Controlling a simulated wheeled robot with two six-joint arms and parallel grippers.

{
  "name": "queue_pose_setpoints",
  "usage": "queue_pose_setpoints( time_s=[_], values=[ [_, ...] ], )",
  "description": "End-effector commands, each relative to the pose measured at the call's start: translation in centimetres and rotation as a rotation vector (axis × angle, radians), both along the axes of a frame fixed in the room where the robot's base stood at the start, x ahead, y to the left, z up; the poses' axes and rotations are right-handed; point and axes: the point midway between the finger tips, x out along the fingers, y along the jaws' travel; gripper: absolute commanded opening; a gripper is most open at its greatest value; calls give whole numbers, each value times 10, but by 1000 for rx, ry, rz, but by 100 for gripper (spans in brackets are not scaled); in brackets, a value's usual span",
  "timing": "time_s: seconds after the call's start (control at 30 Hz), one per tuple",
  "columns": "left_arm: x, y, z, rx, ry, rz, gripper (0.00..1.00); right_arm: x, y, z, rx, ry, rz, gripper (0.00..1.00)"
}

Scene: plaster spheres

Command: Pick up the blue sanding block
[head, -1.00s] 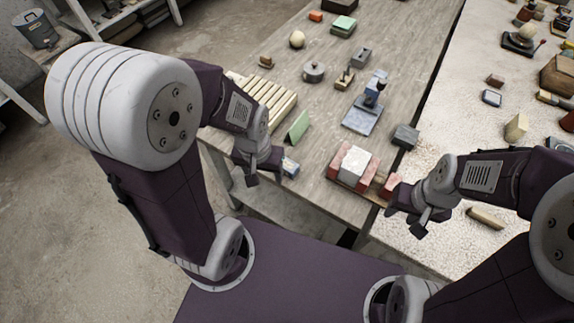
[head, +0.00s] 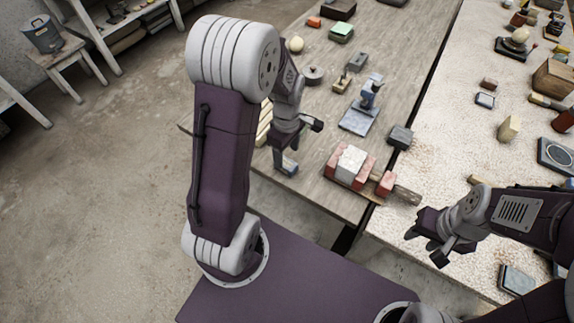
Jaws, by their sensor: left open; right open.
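A small block with a blue side (head: 289,167), which looks like the blue sanding block, lies near the front left corner of the wooden table (head: 330,197). My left gripper (head: 299,146) is open and empty just above and beside it; a finger partly hides the block. I cannot tell whether they touch.
Red and white blocks (head: 350,163) sit right of my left gripper, with a blue-grey stand (head: 359,116) behind. Pale slats (head: 263,128) are partly hidden by my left arm. A blue-topped block (head: 485,100) lies on the pale table (head: 440,150).

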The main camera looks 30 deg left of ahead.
Motion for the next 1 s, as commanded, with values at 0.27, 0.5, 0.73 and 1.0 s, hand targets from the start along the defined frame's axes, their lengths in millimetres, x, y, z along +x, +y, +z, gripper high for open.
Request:
queue_pose_setpoints(
  time_s=[0.27,0.5,0.73,1.0],
  values=[
    [-6,-1,-41,0,5,-1,62,0,0,-3,0,0,0,41],
    [-5,0,-52,1,0,-1,62,0,0,-4,0,0,0,41],
    [-5,0,-51,1,0,-1,20,0,0,-4,0,0,0,41],
    [-5,0,-51,1,-1,-1,0,0,0,-4,0,0,0,41]
  ],
)
